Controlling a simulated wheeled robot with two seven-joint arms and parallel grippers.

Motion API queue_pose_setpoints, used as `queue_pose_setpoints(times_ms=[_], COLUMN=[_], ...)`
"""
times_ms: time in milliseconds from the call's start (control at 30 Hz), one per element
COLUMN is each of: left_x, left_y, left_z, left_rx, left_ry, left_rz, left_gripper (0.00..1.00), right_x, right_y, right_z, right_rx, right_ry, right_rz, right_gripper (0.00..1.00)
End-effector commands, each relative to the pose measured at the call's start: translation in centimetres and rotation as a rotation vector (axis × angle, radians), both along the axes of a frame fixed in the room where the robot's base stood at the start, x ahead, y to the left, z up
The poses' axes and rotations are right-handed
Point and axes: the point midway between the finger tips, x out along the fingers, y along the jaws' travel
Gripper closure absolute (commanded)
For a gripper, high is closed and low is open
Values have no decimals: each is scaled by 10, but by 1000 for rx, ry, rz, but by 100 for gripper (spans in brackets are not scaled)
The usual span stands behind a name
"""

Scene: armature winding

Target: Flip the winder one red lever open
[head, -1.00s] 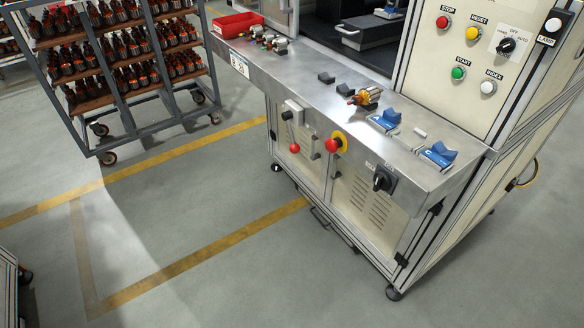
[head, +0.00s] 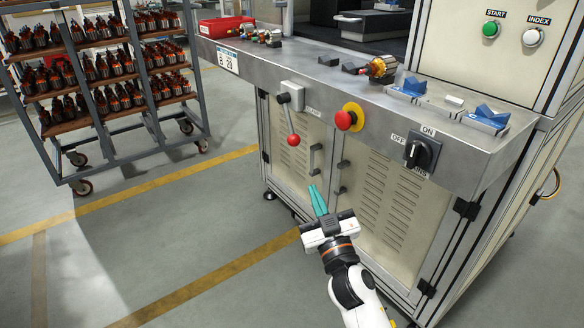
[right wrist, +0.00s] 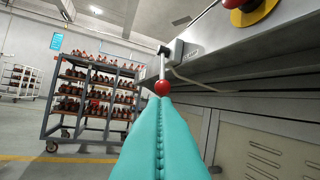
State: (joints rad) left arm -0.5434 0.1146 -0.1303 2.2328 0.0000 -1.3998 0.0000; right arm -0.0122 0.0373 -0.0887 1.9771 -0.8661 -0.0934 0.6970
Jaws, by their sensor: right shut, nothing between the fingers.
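The red lever (head: 293,139) is a red ball on a metal rod that hangs down from a grey box (head: 292,96) on the winder's front face. My right gripper (head: 316,200) is shut and empty, with teal fingers pointing up. It is below and a little right of the red ball in the head view. In the right wrist view the red ball (right wrist: 162,87) shows just beyond the shut fingertips (right wrist: 160,105); I cannot tell whether they touch. My left gripper is not in view.
A red emergency knob (head: 345,120) on a yellow ring and a black rotary switch (head: 421,152) sit right of the lever. A door handle (head: 315,159) is close above my fingers. A rack (head: 130,104) of armatures stands at the left. The floor between is clear.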

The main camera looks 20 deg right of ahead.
Motion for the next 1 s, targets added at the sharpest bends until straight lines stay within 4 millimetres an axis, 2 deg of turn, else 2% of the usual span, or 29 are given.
queue_pose_setpoints(times_ms=[200,567,767,1000], left_x=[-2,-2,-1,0], left_y=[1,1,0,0], left_z=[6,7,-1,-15], left_rx=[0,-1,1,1], left_ry=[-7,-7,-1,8], left_rz=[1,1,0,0], left_gripper=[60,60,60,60], right_x=[-8,-5,17,65], right_y=[-1,-1,-1,0], right_z=[19,20,31,52], right_rx=[0,0,-4,-5], right_ry=[-67,-66,-70,-69], right_rz=[-3,-3,-4,-4], right_gripper=[100,100,100,100])
